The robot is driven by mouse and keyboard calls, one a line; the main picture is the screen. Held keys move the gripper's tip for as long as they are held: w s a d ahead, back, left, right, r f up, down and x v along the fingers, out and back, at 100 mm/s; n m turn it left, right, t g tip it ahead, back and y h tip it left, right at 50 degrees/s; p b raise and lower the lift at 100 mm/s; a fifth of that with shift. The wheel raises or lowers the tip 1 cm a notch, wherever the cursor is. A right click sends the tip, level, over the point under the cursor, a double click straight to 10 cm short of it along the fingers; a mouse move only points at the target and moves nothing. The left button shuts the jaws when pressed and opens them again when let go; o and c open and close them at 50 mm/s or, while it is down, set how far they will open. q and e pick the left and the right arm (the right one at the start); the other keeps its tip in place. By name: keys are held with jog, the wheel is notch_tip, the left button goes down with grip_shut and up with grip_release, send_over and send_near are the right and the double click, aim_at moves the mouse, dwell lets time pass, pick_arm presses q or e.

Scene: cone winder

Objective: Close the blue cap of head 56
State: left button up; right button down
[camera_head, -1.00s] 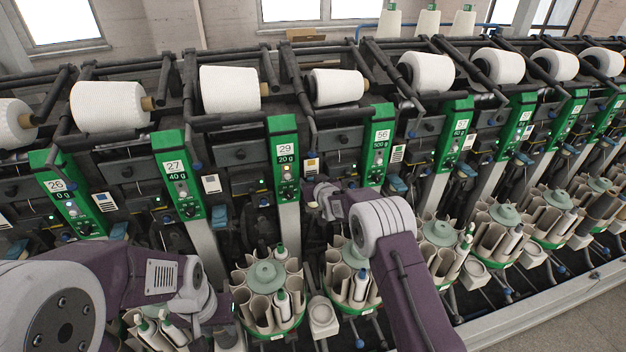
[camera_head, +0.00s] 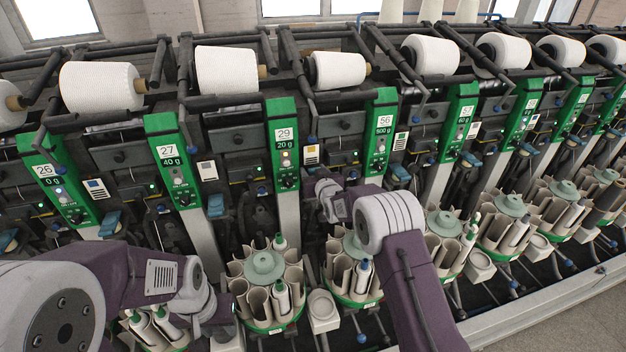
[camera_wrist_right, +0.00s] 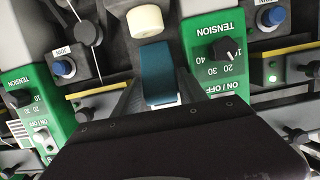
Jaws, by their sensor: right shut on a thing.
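The green panel of head 56 (camera_head: 380,135) stands right of centre in the head view, marked 500 g. My right gripper (camera_head: 324,187) is in front of the machine just left of that panel, its fingertips hard to make out there. In the right wrist view a dark blue cap (camera_wrist_right: 156,62) sits between the fingers of my right gripper (camera_wrist_right: 160,86), which is shut on it. A cream roller (camera_wrist_right: 145,20) is just beyond the cap. My left gripper (camera_head: 216,318) is low at the left, far from head 56, and its fingers are unclear.
The panel of head 29 (camera_head: 284,150) stands left of my right gripper. A round bobbin magazine (camera_head: 264,265) is below it, and another (camera_head: 352,245) is partly behind my right arm. Other blue caps show at neighbouring heads (camera_head: 216,205) and (camera_head: 399,172). Floor is free at the lower right.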

jog(key=shift+s+d+f+t+y+b, duration=0.15)
jog(key=shift+s+f+t+b, duration=0.4)
jog(key=shift+b, duration=2.45)
jog(key=shift+s+f+t+y+b, duration=0.15)
jog(key=shift+f+t+b, duration=0.65)
jog(key=shift+b, duration=2.2)
jog(key=shift+s+d+f+t+y+b, duration=0.1)
jog(key=shift+s+f+t+b, duration=0.25)
jog(key=shift+t+b, duration=1.7)
jog(key=g+b, duration=0.1)
jog(key=b, duration=0.2)
jog(key=shift+r+g, duration=0.15)
jog(key=shift+g, duration=0.25)
jog(key=shift+s+r+b, duration=0.1)
jog(key=shift+r+b, duration=0.05)
jog(key=shift+b, duration=0.15)
